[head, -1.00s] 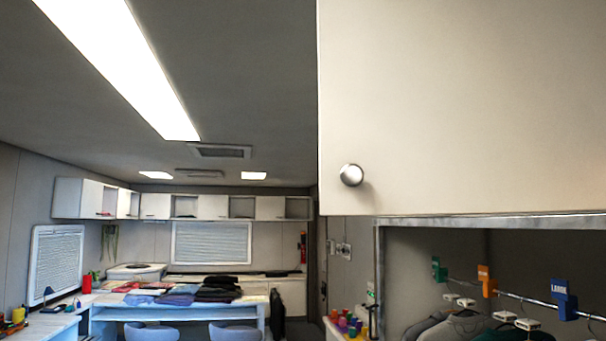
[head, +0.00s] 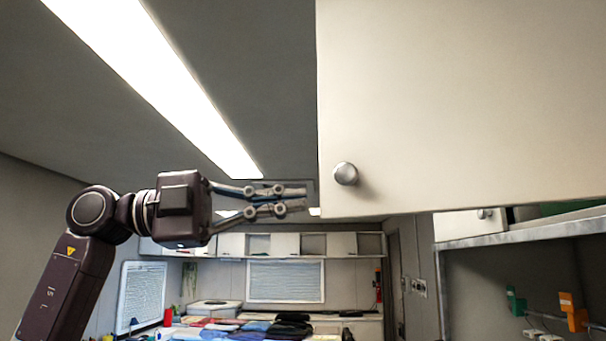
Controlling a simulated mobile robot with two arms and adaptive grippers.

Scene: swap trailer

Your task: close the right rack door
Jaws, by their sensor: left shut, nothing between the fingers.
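A large cream-white door (head: 460,100) fills the upper right of the head view. Its round metal knob (head: 345,173) sits near its lower left corner. The door stands out from the rack frame (head: 530,232), and part of a compartment shows under its lower edge. My left gripper (head: 304,198) comes in from the left, level with the knob. Its fingers are shut and empty, with the tips just left of the door's left edge. I cannot tell whether they touch the door. My right gripper is not in view.
A second white panel with a small knob (head: 484,214) shows behind the door's lower edge. Below, green (head: 515,302) and orange (head: 572,311) tags hang on a rail. A table with folded clothes (head: 255,328) and wall cabinets (head: 286,244) are far back.

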